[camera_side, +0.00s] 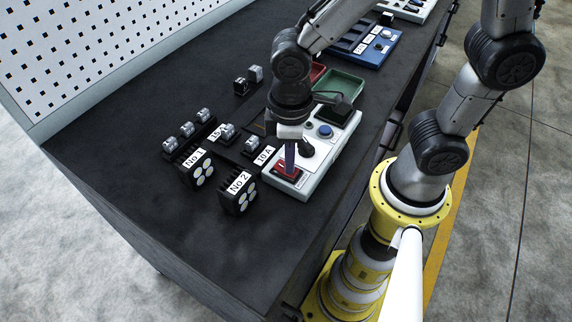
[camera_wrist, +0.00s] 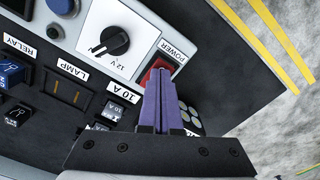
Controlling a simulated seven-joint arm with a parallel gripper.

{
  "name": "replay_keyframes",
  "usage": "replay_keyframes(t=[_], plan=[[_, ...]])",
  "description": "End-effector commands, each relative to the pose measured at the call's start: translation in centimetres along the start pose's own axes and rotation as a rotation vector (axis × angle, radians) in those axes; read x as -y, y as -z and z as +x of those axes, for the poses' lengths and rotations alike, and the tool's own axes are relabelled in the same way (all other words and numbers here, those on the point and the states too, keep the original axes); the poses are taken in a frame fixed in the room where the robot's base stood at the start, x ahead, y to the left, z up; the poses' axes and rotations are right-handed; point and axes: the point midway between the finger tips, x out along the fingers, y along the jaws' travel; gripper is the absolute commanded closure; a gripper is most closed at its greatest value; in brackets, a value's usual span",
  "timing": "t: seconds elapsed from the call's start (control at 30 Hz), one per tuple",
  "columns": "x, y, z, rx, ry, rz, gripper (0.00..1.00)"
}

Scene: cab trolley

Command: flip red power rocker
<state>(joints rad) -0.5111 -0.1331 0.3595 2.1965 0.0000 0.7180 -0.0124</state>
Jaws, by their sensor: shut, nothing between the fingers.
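The red power rocker (camera_side: 281,168) sits at the near end of a light grey control panel (camera_side: 322,160). In the wrist view the red rocker (camera_wrist: 147,76) shows beside the POWER label (camera_wrist: 173,51), partly hidden behind my fingers. My gripper (camera_side: 290,170) points down with its purple fingers shut and empty, tips over the rocker. In the wrist view the fingertips of my gripper (camera_wrist: 162,72) overlap the rocker; I cannot tell whether they touch it. Which way the rocker is tilted is hidden.
A black knob (camera_side: 307,148) and a blue button (camera_side: 324,131) are on the same panel. Black blocks labelled No 1 (camera_side: 197,171) and No 2 (camera_side: 239,192) stand to the left. A green tray (camera_side: 341,84) lies behind. The bench front left is clear.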

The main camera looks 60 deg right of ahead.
Motion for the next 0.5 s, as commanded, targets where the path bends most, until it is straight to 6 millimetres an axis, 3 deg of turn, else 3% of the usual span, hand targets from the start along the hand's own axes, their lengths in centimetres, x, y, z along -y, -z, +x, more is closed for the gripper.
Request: replay_keyframes(t=[0.17, 0.5], plan=[[0.0, 0.0, -0.3, -0.001, 0.0, 0.0, 1.0], [0.0, 0.1, -2.8, -0.003, 0.0, 0.0, 1.0]])
